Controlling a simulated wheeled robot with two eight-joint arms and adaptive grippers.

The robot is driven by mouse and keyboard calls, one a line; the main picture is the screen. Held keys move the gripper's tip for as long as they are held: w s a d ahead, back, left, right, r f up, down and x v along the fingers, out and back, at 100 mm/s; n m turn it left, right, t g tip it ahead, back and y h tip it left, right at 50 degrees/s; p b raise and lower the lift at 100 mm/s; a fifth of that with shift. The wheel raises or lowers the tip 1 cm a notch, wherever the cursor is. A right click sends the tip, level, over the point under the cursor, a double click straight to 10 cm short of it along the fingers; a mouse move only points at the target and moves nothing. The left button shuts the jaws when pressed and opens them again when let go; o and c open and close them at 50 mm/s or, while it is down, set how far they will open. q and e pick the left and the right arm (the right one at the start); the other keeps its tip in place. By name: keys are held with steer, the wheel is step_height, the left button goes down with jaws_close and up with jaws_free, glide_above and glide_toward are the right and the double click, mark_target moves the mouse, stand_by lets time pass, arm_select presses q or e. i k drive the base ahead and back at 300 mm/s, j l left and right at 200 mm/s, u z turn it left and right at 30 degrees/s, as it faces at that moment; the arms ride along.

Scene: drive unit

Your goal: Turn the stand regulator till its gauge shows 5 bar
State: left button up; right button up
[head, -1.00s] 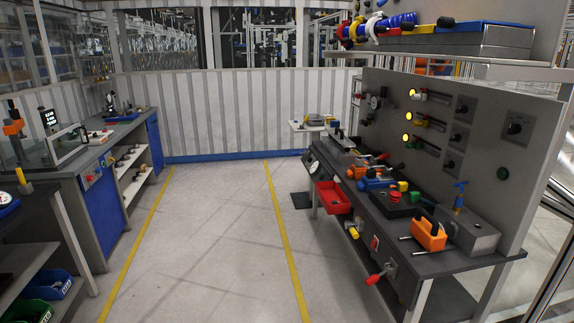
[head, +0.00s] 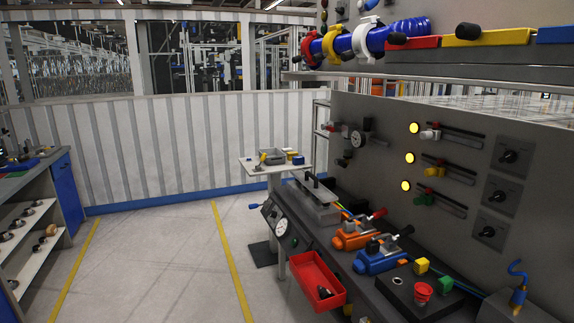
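A small round gauge (head: 358,138) is mounted on the upright grey panel, with dark and red-tipped fittings beside and below it. A larger white-faced round gauge (head: 281,227) sits on the front left end of the bench, with a blue-tipped lever (head: 254,206) to its left. I cannot tell which of these belongs to the stand regulator, and both dials are too small to read. Neither of my grippers is in view.
The dark bench (head: 388,287) runs along the right, bearing orange and blue clamps. A red bin (head: 318,283) juts from its front. A small pale table (head: 262,168) stands behind it. The floor (head: 150,260) to the left is clear.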

mark_target(367, 122)
steer(key=i+j+z, duration=0.25)
steer(key=i+z, duration=0.2)
steer(key=i+j+z, duration=0.5)
